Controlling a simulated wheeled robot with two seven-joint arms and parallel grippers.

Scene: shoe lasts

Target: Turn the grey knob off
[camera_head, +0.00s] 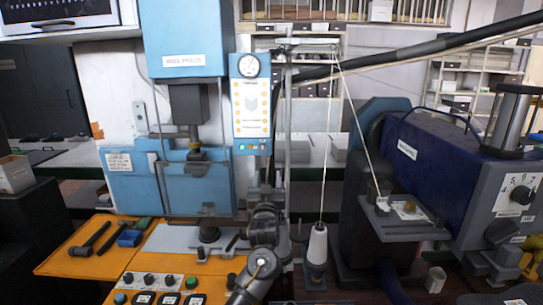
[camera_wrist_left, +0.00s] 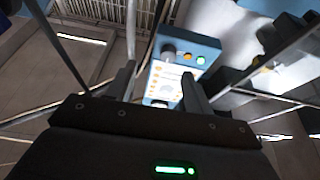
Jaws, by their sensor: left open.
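The grey knob (camera_wrist_left: 168,52) shows in the left wrist view, at the end of a row with an orange and a green light. It sits on the blue-edged control panel (camera_wrist_left: 165,82). In the head view this light-blue panel (camera_head: 251,105) hangs at the centre under a round gauge, and the knob is too small to make out clearly. My left gripper (camera_head: 266,178) points up just below the panel. In the left wrist view its two open fingers (camera_wrist_left: 158,78) frame the panel, empty and apart from the knob. My right gripper is not in view.
A blue press (camera_head: 184,45) stands left of the panel. A thread cone (camera_head: 317,245) and a dark blue machine (camera_head: 430,165) stand to the right. An orange table (camera_head: 75,262) holds a hammer (camera_head: 90,238) and several knobs. A dark diagonal bar (camera_head: 420,48) crosses at upper right.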

